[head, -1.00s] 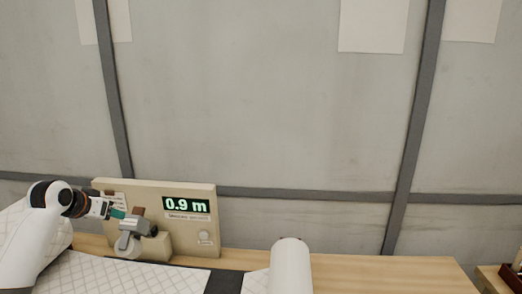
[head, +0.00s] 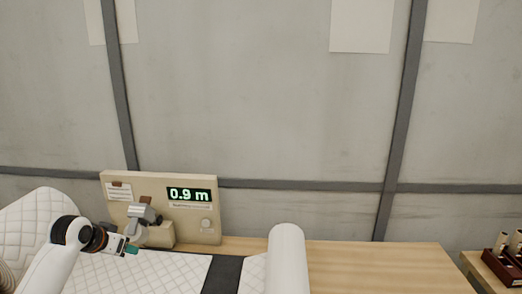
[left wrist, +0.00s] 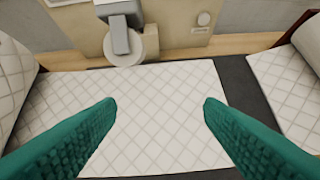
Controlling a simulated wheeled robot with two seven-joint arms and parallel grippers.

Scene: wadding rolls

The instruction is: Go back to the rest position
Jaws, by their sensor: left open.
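My left gripper (head: 133,250) comes in from the left in the head view, above the quilted white wadding on the table, in front of the measuring panel. In the left wrist view its two green fingers (left wrist: 160,103) are wide apart with nothing between them. The wadding sheet (left wrist: 150,95) lies flat beneath them, apart from the fingers. My right gripper is in neither view.
The beige panel (head: 203,225) reads 0.9 m and has a grey clamp-like part (head: 145,214) with a wheel. A large wadding roll (head: 38,215) is at left. A white roll (head: 287,260) lies past a dark strip (head: 223,275). Bare wood (head: 380,270) is at right.

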